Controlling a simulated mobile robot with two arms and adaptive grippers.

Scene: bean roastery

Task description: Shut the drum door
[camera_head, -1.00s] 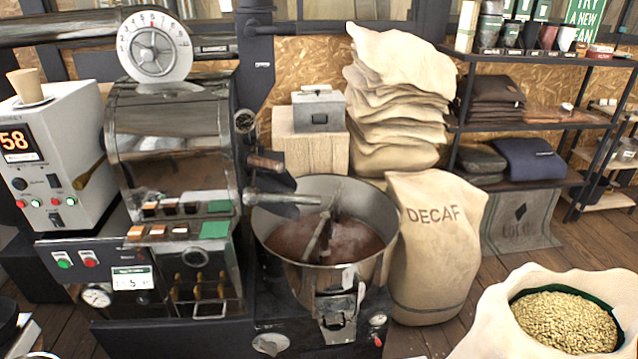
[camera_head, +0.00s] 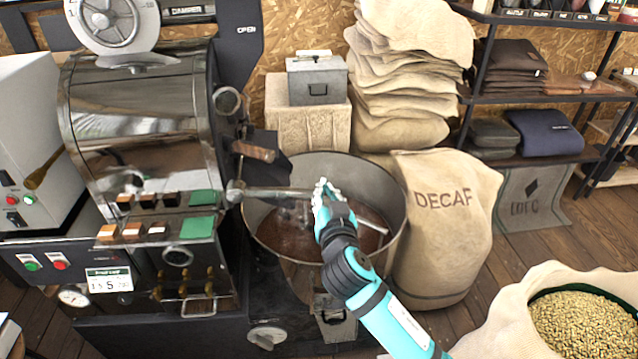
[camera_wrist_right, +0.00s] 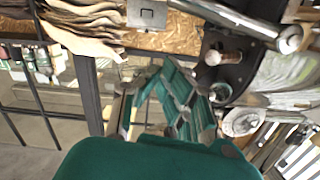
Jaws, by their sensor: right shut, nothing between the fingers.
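The roaster drum (camera_head: 140,120) stands at the left in the head view. On its right side is a dark drum door (camera_head: 272,143) with a brown wooden handle (camera_head: 253,152); it juts out toward the cooling bin, apparently open. A metal bar with a rounded end (camera_head: 265,193) extends below it over the bin. My right gripper (camera_head: 322,188) is shut and empty above the bin, to the right of the door and handle. In the right wrist view, my gripper (camera_wrist_right: 172,75) is left of the dark plate (camera_wrist_right: 238,72) and wooden knob (camera_wrist_right: 222,57). My left gripper is not in view.
The round cooling bin (camera_head: 395,225) with dark brown contents lies below my right gripper. A DECAF sack (camera_head: 445,225) stands right of it, and an open sack of beans (camera_head: 510,310) at the lower right. A grey metal box (camera_head: 318,82) sits on a block behind.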

